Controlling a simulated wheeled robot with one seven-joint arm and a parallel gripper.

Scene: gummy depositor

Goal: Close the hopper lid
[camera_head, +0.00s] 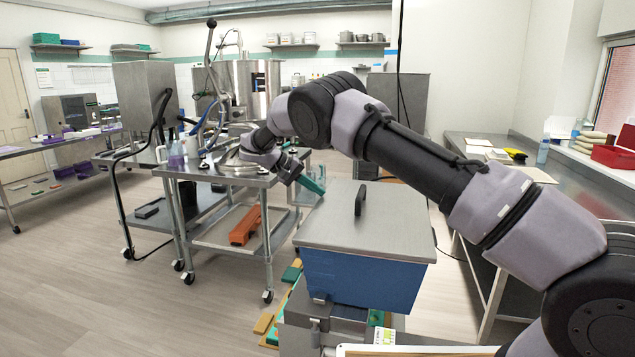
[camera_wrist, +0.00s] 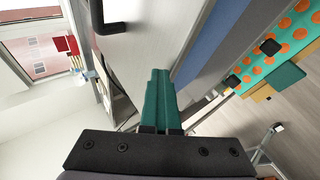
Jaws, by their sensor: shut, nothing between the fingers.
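The hopper (camera_head: 360,278) is a blue box near the centre right of the head view. Its grey metal lid (camera_head: 335,230) lies over the top, looking flat, with no open gap visible. A black handle (camera_head: 360,199) stands on the lid. In the wrist view the lid (camera_wrist: 150,40) and its handle (camera_wrist: 108,24) show at the upper left, with the blue hopper side (camera_wrist: 205,40) beside it. My gripper (camera_head: 316,186) is at the lid's far left edge, its teal fingers shut and empty. They show in the wrist view (camera_wrist: 158,75); contact with the lid is unclear.
A steel cart (camera_head: 225,178) with bottles stands left of the hopper, an orange-brown part (camera_head: 245,225) on its lower shelf. A steel counter (camera_head: 560,195) runs along the right. The left floor is clear.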

